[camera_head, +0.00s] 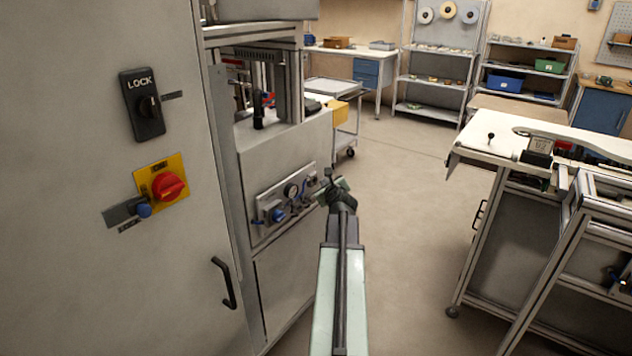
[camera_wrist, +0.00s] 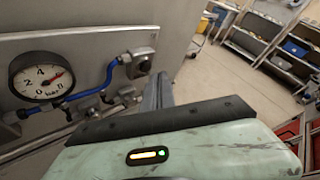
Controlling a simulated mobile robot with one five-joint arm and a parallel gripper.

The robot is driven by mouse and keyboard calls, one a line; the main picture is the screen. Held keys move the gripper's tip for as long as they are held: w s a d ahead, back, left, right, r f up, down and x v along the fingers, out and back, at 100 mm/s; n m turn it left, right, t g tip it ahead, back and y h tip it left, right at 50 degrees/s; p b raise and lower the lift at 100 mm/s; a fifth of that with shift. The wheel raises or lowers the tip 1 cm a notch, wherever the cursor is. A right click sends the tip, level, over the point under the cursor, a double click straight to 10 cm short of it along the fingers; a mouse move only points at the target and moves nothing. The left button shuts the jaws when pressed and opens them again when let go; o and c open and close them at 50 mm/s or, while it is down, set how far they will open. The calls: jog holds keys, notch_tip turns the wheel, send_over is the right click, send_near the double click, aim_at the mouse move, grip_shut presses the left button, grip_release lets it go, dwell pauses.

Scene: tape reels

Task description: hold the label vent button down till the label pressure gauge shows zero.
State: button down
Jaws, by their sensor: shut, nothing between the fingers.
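The pressure gauge (camera_wrist: 40,76) is a round white dial in a black rim on a grey panel. Its red needle points up and right, between 4 and 6, well off zero. In the head view the gauge (camera_head: 291,190) sits small on the cabinet's front panel. A grey fitting with a round face (camera_wrist: 140,63) is right of the gauge; I cannot tell whether it is the vent button. My gripper (camera_head: 329,182) is shut and empty, near the panel's right end. In the wrist view its fingers (camera_wrist: 158,92) are below and right of that fitting; contact is not visible.
A blue hose (camera_wrist: 95,90) runs across the panel by the gauge. The grey cabinet (camera_head: 200,90) with a red rotary switch (camera_head: 168,186) and black handle (camera_head: 224,284) fills the left. A workbench (camera_head: 510,150) stands right. Floor (camera_head: 410,220) between them is clear.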

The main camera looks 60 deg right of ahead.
jog(key=shift+w, duration=0.45)
jog(key=shift+w, duration=0.35)
dwell(3.0)
jog(key=shift+s, duration=0.8)
jog(key=shift+s, duration=0.1)
jog(key=shift+s, duration=2.4)
jog(key=shift+a, duration=0.1)
